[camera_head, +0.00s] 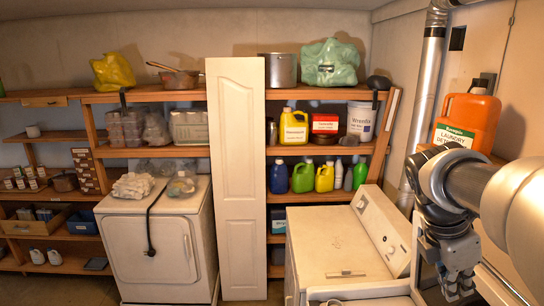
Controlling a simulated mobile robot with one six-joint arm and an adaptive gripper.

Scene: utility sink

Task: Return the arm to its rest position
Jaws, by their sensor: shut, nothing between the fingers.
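My gripper (459,288) is at the lower right of the head view, at the end of my grey and white arm, which enters from the right edge. It points down, and its fingers look shut with nothing held. It hangs to the right of the white top-loading washer (335,243). I cannot tell how far it is from the surfaces below and behind it. An orange laundry detergent jug (468,118) stands upright above and behind my arm, its lower part partly hidden by the arm.
A white dryer (155,250) stands at the left with cloths and a bag on top. A tall white panel (236,180) stands upright between the machines. Wooden shelves (140,153) with bottles and boxes line the back wall. The washer's lid is mostly clear.

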